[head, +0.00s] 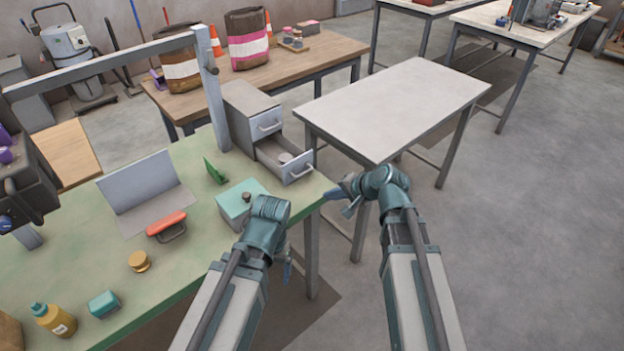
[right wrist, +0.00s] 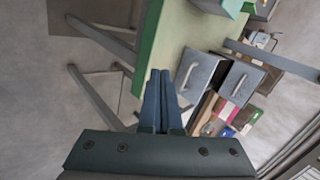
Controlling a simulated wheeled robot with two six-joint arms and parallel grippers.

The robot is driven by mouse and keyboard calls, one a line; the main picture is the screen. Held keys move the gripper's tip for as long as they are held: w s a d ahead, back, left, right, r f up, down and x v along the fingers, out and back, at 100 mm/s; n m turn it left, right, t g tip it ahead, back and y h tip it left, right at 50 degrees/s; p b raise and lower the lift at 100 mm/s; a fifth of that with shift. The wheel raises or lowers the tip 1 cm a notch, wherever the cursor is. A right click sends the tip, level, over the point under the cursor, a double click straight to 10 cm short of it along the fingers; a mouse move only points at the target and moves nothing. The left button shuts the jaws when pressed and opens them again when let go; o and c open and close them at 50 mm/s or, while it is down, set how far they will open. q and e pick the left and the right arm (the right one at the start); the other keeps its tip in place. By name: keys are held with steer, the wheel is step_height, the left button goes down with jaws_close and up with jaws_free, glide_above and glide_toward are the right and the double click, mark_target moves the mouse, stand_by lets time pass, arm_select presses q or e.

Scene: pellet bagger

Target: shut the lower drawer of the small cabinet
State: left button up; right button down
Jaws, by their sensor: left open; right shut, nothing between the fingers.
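The small grey cabinet (head: 244,101) stands at the far right corner of the green bench. Its upper drawer (head: 263,124) is shut. The lower drawer (head: 297,166) is pulled well out, with a small round object inside and a bar handle on its front. The lower drawer front also shows in the right wrist view (right wrist: 203,72). My right gripper (head: 333,194) is shut and empty, just off the bench corner, in front of and apart from the drawer; its closed fingers show in the right wrist view (right wrist: 161,98). My left gripper (head: 287,270) is open, low by the bench's front edge, mostly hidden by its wrist.
A teal box (head: 238,207) with a dark knob sits left of the drawer, near my left wrist. A green piece (head: 215,171) and a red-handled tool (head: 167,225) lie further left. A bare grey table (head: 400,105) stands right of the cabinet, with a floor gap between.

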mark_target(283, 155)
steer(key=w+d+r+m+t, duration=0.2)
steer(key=w+d, duration=0.1)
steer(key=b+x, duration=0.2)
steer(key=x, duration=0.1)
steer(key=b+x, duration=0.2)
steer(key=x, duration=0.1)
steer(key=b+x, duration=0.2)
steer(key=x, duration=0.2)
steer(key=shift+s+f+b, duration=0.3)
steer(key=shift+w+a+r+p, duration=0.2)
steer(key=shift+w+a+p, duration=0.05)
steer(key=shift+w+a, duration=0.2)
steer(key=shift+w+a+r+p, duration=0.2)
steer(key=shift+w+a, duration=0.15)
steer(key=shift+w, duration=0.15)
steer(key=shift+w+a+r, duration=0.15)
steer(key=shift+w+a, duration=0.4)
steer(key=shift+w, duration=0.05)
steer(key=w+a, duration=0.3)
steer(key=w, duration=0.1)
steer(key=w+a, duration=0.3)
steer(key=w, duration=0.1)
steer(key=w+a, duration=0.3)
steer(key=w, duration=0.1)
steer(key=shift+w, duration=0.3)
steer(key=shift+w+a, duration=0.4)
steer(key=shift+w, duration=0.05)
